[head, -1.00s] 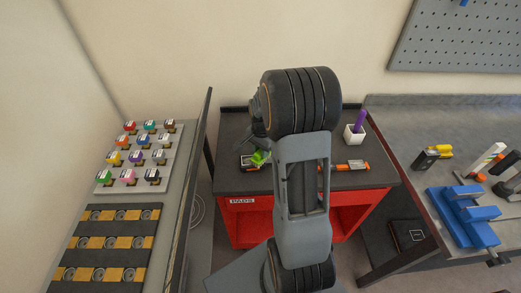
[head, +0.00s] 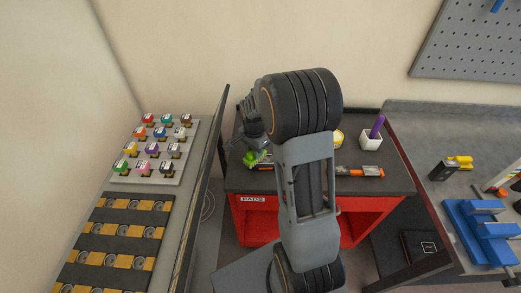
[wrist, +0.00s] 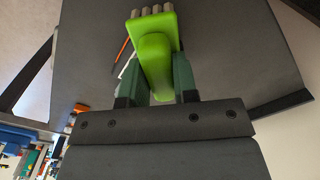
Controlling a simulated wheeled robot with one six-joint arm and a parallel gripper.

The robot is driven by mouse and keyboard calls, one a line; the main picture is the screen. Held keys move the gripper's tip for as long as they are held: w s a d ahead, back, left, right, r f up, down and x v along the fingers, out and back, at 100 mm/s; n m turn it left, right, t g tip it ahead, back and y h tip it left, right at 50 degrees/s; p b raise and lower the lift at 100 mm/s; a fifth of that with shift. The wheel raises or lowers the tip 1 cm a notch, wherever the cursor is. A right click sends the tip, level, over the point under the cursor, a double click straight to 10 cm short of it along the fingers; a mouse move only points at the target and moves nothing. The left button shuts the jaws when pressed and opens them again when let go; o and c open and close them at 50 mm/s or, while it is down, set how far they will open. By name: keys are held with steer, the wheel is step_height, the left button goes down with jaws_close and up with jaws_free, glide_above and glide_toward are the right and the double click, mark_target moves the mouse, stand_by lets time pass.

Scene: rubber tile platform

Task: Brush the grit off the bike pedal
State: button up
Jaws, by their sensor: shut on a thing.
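My gripper (wrist: 157,85) is shut on a bright green brush (wrist: 153,52), seen in the wrist view with its pale bristles (wrist: 152,10) pointing away from the jaws. In the head view the green brush (head: 256,158) is low over the left part of the dark bench top (head: 232,180). A small dark pedal-like thing (head: 267,164) lies there, partly covered by the brush and gripper. I cannot tell whether the bristles touch it, nor see grit on it. The pedal does not show clearly in the wrist view.
On the bench an orange-handled tool (head: 366,171) lies at right, with a white cup (head: 371,141) holding a purple item and a yellow round thing (head: 338,138) behind. A tall dark panel (head: 212,150) borders the left. A blue vise-like fixture (head: 480,230) stands on the right table.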

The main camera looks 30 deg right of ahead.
steer(key=shift+s+d+r, duration=0.1)
steer(key=shift+s+d, duration=0.2)
steer(key=shift+d, duration=0.35)
steer(key=shift+s+d+f, duration=0.1)
steer(key=shift+s+d, duration=0.2)
steer(key=shift+d, duration=0.3)
steer(key=shift+s+d+r, duration=0.1)
steer(key=shift+s+d, duration=0.2)
steer(key=shift+d, duration=0.35)
steer(key=shift+s+d, duration=0.4)
steer(key=shift+d, duration=0.45)
steer(key=shift+s+d, duration=0.35)
steer(key=shift+d, duration=0.5)
steer(key=shift+w+a, duration=0.3)
steer(key=shift+a, duration=0.35)
steer(key=shift+w+a, duration=0.3)
steer(key=shift+a, duration=0.35)
steer(key=shift+w+a, duration=0.3)
steer(key=shift+a, duration=0.35)
steer(key=shift+w+a+f, duration=0.1)
steer(key=shift+w+a, duration=0.3)
steer(key=shift+a, duration=0.45)
steer(key=shift+w+a+f, duration=0.1)
steer(key=shift+w+a, duration=0.25)
steer(key=shift+a, duration=0.45)
step_height(320, 180, up, 7)
steer(key=p, duration=0.5)
steer(key=shift+r, duration=0.1)
